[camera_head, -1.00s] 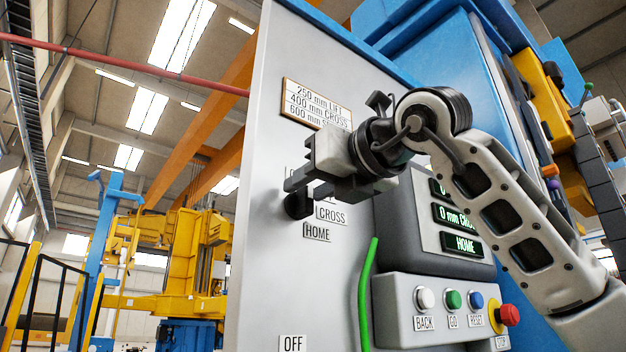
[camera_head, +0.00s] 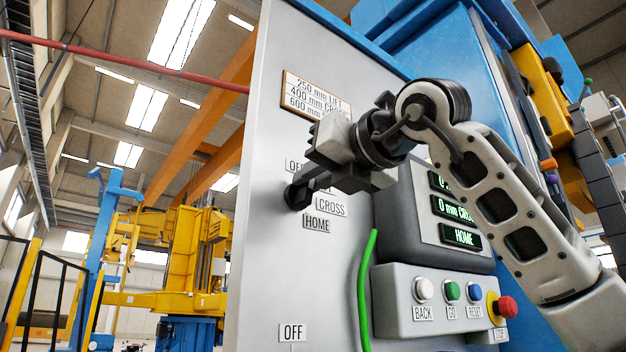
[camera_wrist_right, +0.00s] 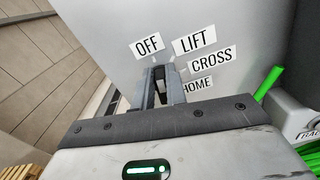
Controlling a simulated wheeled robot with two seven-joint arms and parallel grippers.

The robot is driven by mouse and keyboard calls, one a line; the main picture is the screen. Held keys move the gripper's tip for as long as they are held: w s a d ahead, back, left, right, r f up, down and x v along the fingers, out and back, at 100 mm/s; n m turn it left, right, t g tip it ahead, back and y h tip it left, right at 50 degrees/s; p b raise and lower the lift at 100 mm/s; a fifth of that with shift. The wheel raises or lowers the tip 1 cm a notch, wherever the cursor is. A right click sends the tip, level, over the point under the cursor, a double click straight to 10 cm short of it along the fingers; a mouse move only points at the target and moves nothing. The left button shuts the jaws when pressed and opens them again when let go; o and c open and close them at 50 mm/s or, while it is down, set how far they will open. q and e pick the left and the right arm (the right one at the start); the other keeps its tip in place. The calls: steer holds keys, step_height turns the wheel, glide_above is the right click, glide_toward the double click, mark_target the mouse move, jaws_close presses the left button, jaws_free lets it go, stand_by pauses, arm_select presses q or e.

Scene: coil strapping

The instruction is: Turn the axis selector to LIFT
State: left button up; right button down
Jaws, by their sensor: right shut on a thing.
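The axis selector is a dark knob (camera_head: 296,197) on the grey panel, with OFF (camera_head: 294,166), CROSS (camera_head: 331,208) and HOME (camera_head: 317,225) labels around it. My right gripper (camera_head: 312,188) is shut on the knob and covers most of it and of the LIFT label. In the right wrist view the two fingers (camera_wrist_right: 163,86) close around the knob (camera_wrist_right: 159,78), below the OFF label (camera_wrist_right: 147,46) and the LIFT label (camera_wrist_right: 194,39). Which label the knob points to cannot be told. The lowest display line (camera_head: 461,237) reads HOME. My left gripper is not in view.
A sign (camera_head: 315,97) with lift and cross distances is above the selector. A control box (camera_head: 400,300) with BACK, GO and RESET buttons and a red stop button (camera_head: 503,307) is at lower right. A green cable (camera_head: 366,290) runs beside it.

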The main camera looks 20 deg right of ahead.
steer(key=shift+d+f+m+b, duration=0.15)
steer(key=shift+m+b, duration=0.25)
steer(key=shift+m, duration=0.5)
steer(key=shift+d+m+b, duration=0.1)
steer(key=shift+m+b, duration=0.2)
steer(key=shift+m, duration=0.5)
arm_select(q)
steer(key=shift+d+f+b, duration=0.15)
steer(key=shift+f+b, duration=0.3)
steer(key=shift+b, duration=0.2)
arm_select(e)
steer(key=shift+w+d+f+m, duration=0.1)
steer(key=shift+m, duration=0.75)
steer(key=shift+w+d+m, duration=0.1)
steer(key=shift+m, duration=0.75)
steer(key=c, duration=1.4)
jaws_free()
steer(key=shift+c, duration=0.2)
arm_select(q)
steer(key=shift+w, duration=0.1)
arm_select(e)
steer(key=shift+s, duration=0.15)
